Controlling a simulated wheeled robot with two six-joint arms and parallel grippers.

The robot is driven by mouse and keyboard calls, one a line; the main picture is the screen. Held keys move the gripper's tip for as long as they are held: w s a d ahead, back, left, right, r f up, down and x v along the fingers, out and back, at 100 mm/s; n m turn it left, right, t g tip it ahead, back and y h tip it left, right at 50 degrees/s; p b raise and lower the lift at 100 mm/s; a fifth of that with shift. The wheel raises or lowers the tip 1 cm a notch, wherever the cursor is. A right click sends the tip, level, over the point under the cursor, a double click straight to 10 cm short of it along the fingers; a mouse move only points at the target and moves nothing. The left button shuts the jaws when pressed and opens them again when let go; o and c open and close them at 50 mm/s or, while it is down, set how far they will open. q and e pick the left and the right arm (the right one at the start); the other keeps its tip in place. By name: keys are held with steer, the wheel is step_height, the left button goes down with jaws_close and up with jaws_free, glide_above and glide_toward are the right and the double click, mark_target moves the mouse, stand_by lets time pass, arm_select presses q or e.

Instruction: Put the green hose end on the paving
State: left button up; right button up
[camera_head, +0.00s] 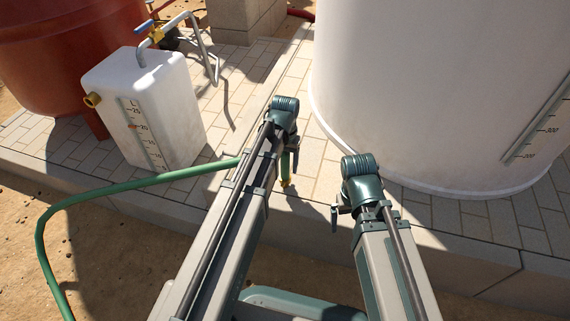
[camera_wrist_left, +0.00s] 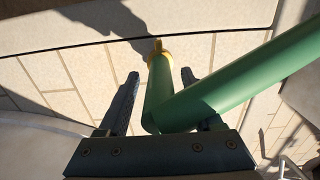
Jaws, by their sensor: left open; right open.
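The green hose (camera_head: 140,184) comes from the lower left and runs behind my left arm. Its end has a brass tip (camera_head: 285,183), seen over the pale paving (camera_head: 310,155) close to the front edge. In the left wrist view the green hose end (camera_wrist_left: 159,85) lies between the two dark fingers of my left gripper (camera_wrist_left: 160,76), with gaps beside it. The yellow tip (camera_wrist_left: 157,47) points away, against the paving; I cannot tell if it touches. My left gripper (camera_head: 289,160) is open around the hose. My right gripper (camera_head: 335,217) is open and empty near the paving edge.
A large white tank (camera_head: 430,90) stands right of my grippers. A white container (camera_head: 150,105) with a brass outlet and blue-handled valve (camera_head: 143,27) stands on the left. A red-brown vessel (camera_head: 50,50) is behind it. Bare ground (camera_head: 110,260) lies below the paving edge.

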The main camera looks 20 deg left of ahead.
arm_select(q)
step_height(320, 180, up, 12)
steer(key=p, duration=1.2)
steer(key=shift+r, duration=0.15)
steer(key=s+d+m, duration=0.1)
steer(key=s+d, duration=0.4)
steer(key=s, duration=0.3)
steer(key=s+d+m+y, duration=0.1)
steer(key=s+d+m, duration=0.1)
steer(key=s+d, duration=0.3)
steer(key=s, duration=0.3)
steer(key=shift+d, duration=0.1)
step_height(320, 180, up, 34)
steer(key=p, duration=3.3)
steer(key=shift+f+p, duration=0.25)
steer(key=shift+p, duration=0.05)
steer(key=shift+d, duration=0.1)
